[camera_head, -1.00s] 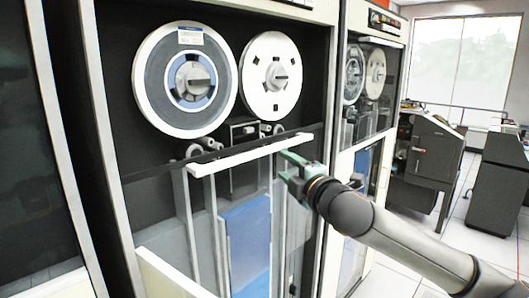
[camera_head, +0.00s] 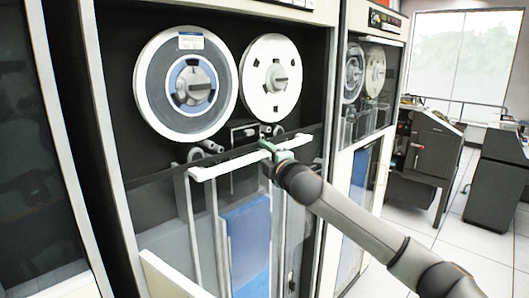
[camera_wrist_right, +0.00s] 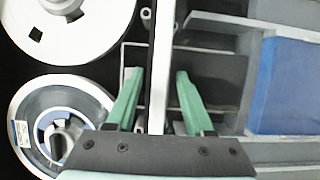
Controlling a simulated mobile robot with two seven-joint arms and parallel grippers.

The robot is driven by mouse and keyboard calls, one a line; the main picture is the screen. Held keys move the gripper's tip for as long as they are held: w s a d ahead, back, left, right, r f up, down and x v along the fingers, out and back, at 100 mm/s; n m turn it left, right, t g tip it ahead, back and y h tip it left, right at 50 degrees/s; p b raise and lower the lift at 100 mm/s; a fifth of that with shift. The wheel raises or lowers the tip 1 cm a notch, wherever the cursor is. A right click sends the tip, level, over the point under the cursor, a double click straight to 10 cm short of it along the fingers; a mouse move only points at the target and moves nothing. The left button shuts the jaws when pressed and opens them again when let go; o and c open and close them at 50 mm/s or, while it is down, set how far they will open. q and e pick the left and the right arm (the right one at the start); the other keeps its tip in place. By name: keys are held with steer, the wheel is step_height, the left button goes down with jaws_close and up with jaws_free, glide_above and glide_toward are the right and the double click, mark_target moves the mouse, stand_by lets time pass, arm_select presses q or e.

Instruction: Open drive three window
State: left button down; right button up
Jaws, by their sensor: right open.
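The tape drive in the middle of the head view has a glass window (camera_head: 150,180) with a white bar (camera_head: 235,160) along its top edge, just below two tape reels. The glass is clear and covers the lower part of the drive; the reels show above it. My right gripper (camera_head: 274,152) is at the right part of the white bar. In the right wrist view its two green fingers (camera_wrist_right: 158,76) are apart, with the white bar (camera_wrist_right: 161,60) running between them. Whether a finger touches the bar I cannot tell. My left gripper is not in view.
The left tape reel (camera_head: 184,84) and right tape reel (camera_head: 270,78) are close above the bar. Another tape drive (camera_head: 368,110) stands to the right. Grey cabinets (camera_head: 425,160) stand farther back, with open floor (camera_head: 470,245) at right.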

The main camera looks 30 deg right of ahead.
steer(key=shift+w, duration=0.15)
jaws_close()
stand_by(0.4)
steer(key=shift+f, duration=0.15)
stand_by(0.9)
